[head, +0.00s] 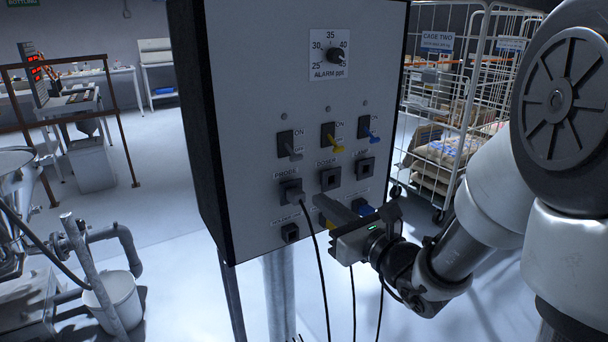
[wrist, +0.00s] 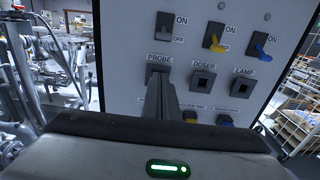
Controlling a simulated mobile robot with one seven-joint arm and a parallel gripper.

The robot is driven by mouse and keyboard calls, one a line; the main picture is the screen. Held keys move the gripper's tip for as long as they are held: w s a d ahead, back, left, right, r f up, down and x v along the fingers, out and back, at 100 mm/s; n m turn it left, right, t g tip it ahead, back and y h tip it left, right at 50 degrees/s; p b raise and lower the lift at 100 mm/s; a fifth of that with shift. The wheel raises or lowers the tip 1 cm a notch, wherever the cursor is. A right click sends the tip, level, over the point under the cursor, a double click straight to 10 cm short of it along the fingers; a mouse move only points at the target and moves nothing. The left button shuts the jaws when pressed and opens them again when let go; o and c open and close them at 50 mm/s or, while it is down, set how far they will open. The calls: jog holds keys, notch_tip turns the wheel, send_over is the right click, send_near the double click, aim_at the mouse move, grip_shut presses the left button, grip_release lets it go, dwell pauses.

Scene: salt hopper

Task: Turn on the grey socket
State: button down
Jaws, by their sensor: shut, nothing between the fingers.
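The panel (head: 255,100) has a row of switches. The grey switch (head: 291,149), at the left, has its lever pointing down towards OFF; it also shows in the wrist view (wrist: 165,31). Below it, a grey plug (head: 293,194) with a black cable sits in the PROBE socket. The yellow switch (head: 332,137) and blue switch (head: 369,132) are to the right. My gripper (head: 325,203) is shut and empty, in front of the panel below the switches. In the wrist view its fingers (wrist: 158,92) cover the PROBE socket and plug.
The DOSER socket (head: 330,179) and LAMP socket (head: 365,168) are empty. A yellow plug and a blue plug (head: 363,210) sit lower, partly hidden by my gripper. Cables hang below the panel. An alarm dial (head: 336,55) is above; a wire cage (head: 470,90) stands behind at right.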

aim_at(300, 195)
jog(key=x, duration=0.9)
jog(key=shift+w+a, duration=0.2)
jog(key=shift+a, duration=0.1)
jog(key=r, duration=0.3)
jog(key=shift+s+d+r, duration=0.35)
jog(key=shift+s+r, duration=0.05)
jog(key=shift+r, duration=0.1)
